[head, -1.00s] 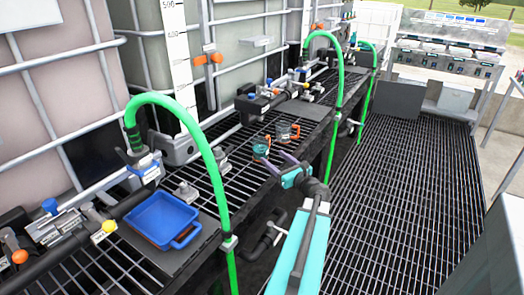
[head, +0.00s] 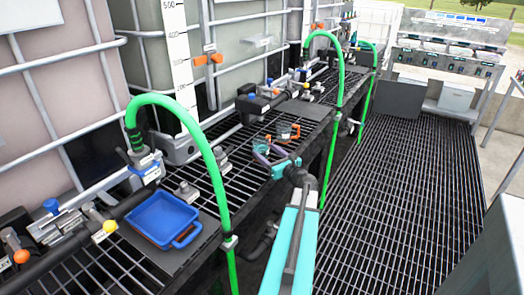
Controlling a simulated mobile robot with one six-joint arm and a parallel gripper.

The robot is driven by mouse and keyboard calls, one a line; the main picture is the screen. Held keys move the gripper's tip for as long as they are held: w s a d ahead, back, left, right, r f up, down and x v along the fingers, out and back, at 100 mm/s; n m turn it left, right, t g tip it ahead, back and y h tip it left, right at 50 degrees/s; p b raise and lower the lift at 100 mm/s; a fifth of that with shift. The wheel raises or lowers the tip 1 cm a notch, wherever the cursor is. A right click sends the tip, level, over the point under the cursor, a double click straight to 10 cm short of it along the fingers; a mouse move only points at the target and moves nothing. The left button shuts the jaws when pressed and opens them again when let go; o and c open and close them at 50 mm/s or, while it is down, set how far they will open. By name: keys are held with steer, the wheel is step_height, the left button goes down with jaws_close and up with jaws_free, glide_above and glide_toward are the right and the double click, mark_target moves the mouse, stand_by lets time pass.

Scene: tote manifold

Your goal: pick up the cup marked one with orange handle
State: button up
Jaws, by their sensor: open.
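Two small cups with orange handles stand side by side on the black grated shelf (head: 240,172). The nearer cup (head: 260,145) looks teal; the farther cup (head: 284,130) looks clear or greyish. Any mark on them is too small to read. My gripper (head: 265,154) is open and points at the nearer cup from the front right. Its two fingers are close to that cup, and the near finger partly overlaps its lower part in the picture. I cannot tell whether they touch it. Nothing is held.
A blue tray (head: 137,215) sits at the front left of the shelf. Green hoses (head: 214,170) arch over the shelf's edge. Valves and pipes line the back, before large caged tanks (head: 150,60). The grated floor (head: 400,200) to the right is clear.

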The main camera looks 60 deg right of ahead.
mark_target(257, 142)
steer(key=shift+x, duration=2.35)
steer(key=shift+c, duration=0.2)
steer(key=c, duration=1)
steer(key=shift+r, duration=0.2)
steer(key=shift+r, duration=0.45)
steer(key=shift+s+a+r, duration=0.1)
steer(key=shift+s+r, duration=0.1)
steer(key=shift+r, duration=0.4)
steer(key=shift+s+a+r, duration=0.1)
steer(key=shift+s+r, duration=0.1)
steer(key=shift+r, duration=0.45)
steer(key=v, duration=0.5)
steer(key=d+r+v, duration=0.1)
steer(key=v, duration=0.9)
steer(key=shift+s+d+r, duration=0.15)
steer(key=shift+s, duration=0.2)
